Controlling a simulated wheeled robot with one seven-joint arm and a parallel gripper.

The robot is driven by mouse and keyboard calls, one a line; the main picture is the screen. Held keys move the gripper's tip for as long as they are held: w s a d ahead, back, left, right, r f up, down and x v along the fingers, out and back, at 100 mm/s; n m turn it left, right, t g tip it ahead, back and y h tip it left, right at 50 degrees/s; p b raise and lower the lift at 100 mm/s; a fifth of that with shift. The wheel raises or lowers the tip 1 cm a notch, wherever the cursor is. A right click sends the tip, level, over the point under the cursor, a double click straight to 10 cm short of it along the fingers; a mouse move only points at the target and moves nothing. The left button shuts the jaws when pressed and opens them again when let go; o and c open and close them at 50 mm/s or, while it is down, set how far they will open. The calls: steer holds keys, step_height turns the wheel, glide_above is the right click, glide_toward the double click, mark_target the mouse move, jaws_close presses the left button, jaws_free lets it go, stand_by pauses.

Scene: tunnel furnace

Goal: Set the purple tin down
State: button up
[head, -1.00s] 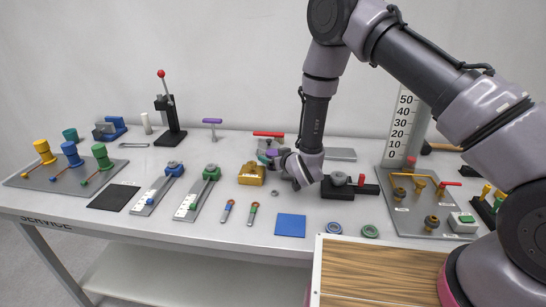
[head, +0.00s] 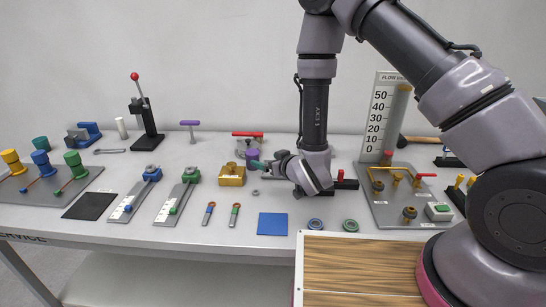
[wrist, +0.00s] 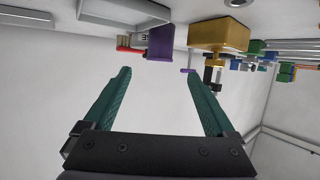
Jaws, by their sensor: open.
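The purple tin (head: 252,157) stands upright on the table, behind and a little right of the gold block (head: 232,175). My gripper (head: 262,165) is just right of the tin at table height, pointing left. In the wrist view, which is upside down, the purple tin (wrist: 161,43) is beyond the two teal fingertips (wrist: 159,71). The fingers are wide apart with nothing between them. In the head view a fingertip overlaps the lower part of the tin.
A small grey ring (head: 255,192) and a blue square (head: 272,223) lie in front. A red-and-black fixture (head: 342,183) is right of my wrist.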

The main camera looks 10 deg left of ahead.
steer(key=shift+s+d+r, duration=0.1)
steer(key=shift+s, duration=0.05)
steer(key=w+d+r+m+h, duration=0.25)
steer(key=w+d+r, duration=0.45)
steer(key=r, duration=0.4)
steer(key=d+r+m+h, duration=0.3)
steer(key=d+r+m, duration=0.1)
steer(key=d+r, duration=0.85)
steer(key=s+d+r+m+g, duration=0.1)
steer(key=s+d+r, duration=0.3)
steer(key=s, duration=0.4)
steer(key=s+d+r+m+g, duration=0.1)
steer(key=s+d+r+m, duration=0.1)
steer(key=s+d+r, duration=0.3)
steer(key=s+d+r+m+g, duration=0.2)
steer(key=s+d+r, duration=0.2)
steer(key=s, duration=0.7)
steer(key=shift+d+r+h, duration=0.4)
steer(key=shift+d+h, duration=0.05)
steer(key=shift+d, duration=0.4)
